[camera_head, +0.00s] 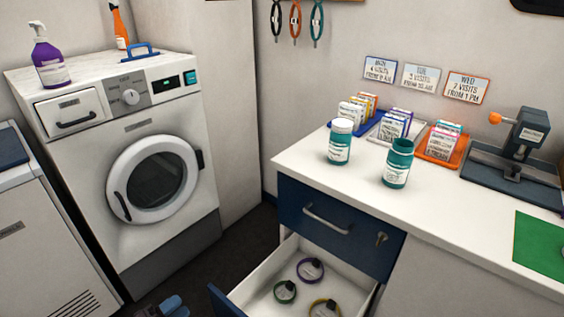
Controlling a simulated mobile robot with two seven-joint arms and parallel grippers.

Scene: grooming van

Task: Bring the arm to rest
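My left gripper (162,308) shows only as a small grey-blue part at the bottom edge, in front of the washing machine and left of the open drawer. Most of it is cut off by the frame, so I cannot tell whether it is open or shut. Nothing is visibly held in the part that shows. It is apart from the counter top. My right gripper is not in view.
An open lower drawer (250,292) holds several collars and juts out below the closed blue drawer (340,232). The counter (300,161) carries two teal jars, card trays and a press (515,155). The washing machine (85,165) stands left.

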